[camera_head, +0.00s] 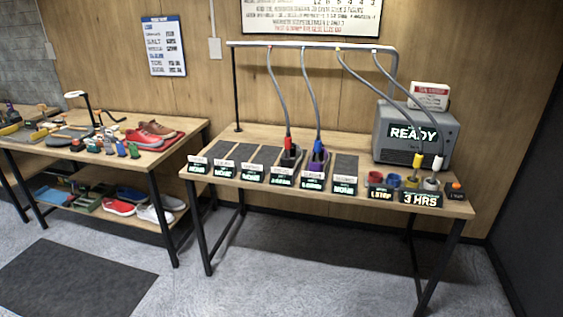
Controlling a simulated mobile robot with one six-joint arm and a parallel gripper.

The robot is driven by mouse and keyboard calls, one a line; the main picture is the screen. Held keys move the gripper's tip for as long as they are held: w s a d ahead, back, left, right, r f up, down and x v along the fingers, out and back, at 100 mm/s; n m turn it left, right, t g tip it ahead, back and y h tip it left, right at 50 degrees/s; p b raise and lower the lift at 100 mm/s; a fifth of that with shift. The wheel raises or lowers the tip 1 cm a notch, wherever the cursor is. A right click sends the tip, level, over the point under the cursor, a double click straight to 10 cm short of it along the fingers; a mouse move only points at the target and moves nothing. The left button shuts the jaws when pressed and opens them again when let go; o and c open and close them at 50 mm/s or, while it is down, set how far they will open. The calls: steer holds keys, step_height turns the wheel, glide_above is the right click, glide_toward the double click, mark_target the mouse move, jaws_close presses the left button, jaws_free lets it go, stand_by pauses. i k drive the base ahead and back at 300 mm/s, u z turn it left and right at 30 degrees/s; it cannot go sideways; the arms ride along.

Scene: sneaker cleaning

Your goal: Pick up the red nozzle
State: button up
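The red nozzle (288,143) is at the lower end of a grey hose, near the middle of the right-hand table. It points down into or onto a dark object (291,158), possibly a holder or shoe; I cannot tell which. A blue nozzle (318,146) stands just right of it on a second hose, over a dark and purple object. A yellow nozzle (418,160) and a white nozzle (437,162) are at the table's right end. My gripper is not in view.
An overhead rail (310,45) carries the hoses above the right-hand table (270,140). A grey machine reading READY (410,133) stands at the back right. Small signs and cups line the front edge. A left table (185,137) holds shoes and tools. The grey floor in front is open.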

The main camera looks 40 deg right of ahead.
mark_target(287, 139)
steer(key=z, duration=0.05)
steer(key=i, duration=1)
steer(key=u, duration=0.05)
